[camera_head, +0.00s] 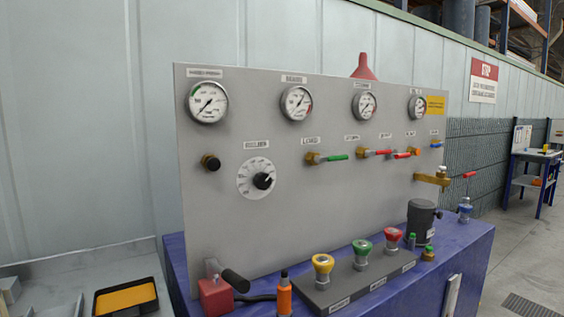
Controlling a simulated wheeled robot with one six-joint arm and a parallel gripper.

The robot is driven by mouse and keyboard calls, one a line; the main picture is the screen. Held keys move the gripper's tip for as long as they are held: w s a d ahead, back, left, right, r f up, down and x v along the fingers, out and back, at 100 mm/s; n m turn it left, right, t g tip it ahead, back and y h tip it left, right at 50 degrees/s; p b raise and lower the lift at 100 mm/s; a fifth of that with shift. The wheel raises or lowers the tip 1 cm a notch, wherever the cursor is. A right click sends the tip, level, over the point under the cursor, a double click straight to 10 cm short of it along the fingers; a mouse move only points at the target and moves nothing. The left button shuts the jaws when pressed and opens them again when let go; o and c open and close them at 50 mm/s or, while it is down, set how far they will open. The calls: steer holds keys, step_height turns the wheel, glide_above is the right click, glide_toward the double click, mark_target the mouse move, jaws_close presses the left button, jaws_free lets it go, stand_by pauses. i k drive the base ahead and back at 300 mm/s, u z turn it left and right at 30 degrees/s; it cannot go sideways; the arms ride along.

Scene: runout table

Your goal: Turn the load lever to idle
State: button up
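No part is clearly readable as the load lever. A green-handled valve lever (336,157) lies level, pointing right, under a small label on the grey panel (230,222). A red-handled lever (380,152) is right of it, with another short red handle (402,155) beside it. At the panel's lower left, a lever with a black grip (235,280) tilts down to the right from a red block (215,297). A black pointer knob (263,181) sits on a white dial. The labels are too small to read surely. My gripper is not in view.
The panel stands on a blue bench (462,248). Yellow, green and red knobs (363,249) stand on a dark box along its front. An orange bottle-like object (284,296) and a dark cylinder (421,219) also stand there. A black tray (126,298) is at left.

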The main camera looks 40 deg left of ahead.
mark_target(318, 160)
steer(key=u, duration=2.55)
steer(key=i, duration=0.45)
steer(key=z, duration=2.25)
